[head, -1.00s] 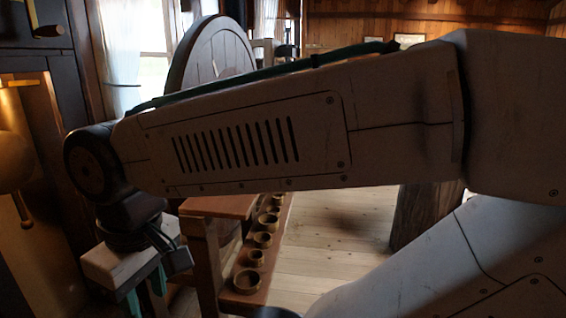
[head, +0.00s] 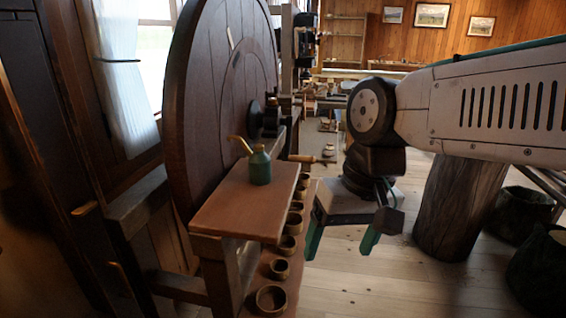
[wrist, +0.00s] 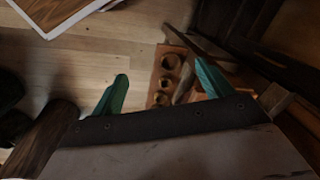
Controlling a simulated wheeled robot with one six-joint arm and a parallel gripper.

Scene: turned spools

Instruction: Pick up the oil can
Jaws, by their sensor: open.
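The oil can (head: 260,167) is green with a brass spout pointing up and left. It stands upright on a small wooden bench top (head: 225,205) in the head view, beside the large wooden wheel. My gripper (head: 340,240) is open and empty, with its green fingers pointing down. In the picture it is to the right of the bench and apart from the oil can. In the wrist view my gripper (wrist: 160,92) shows its two spread fingers over floor and a shelf. I cannot make out the oil can there.
A large wooden wheel (head: 205,100) rises behind the bench. Several small round bowls (head: 279,268) line a low shelf beside it. A wooden-handled tool (head: 306,159) sits past the oil can. A log post (head: 455,205) stands at right. Floor between is clear.

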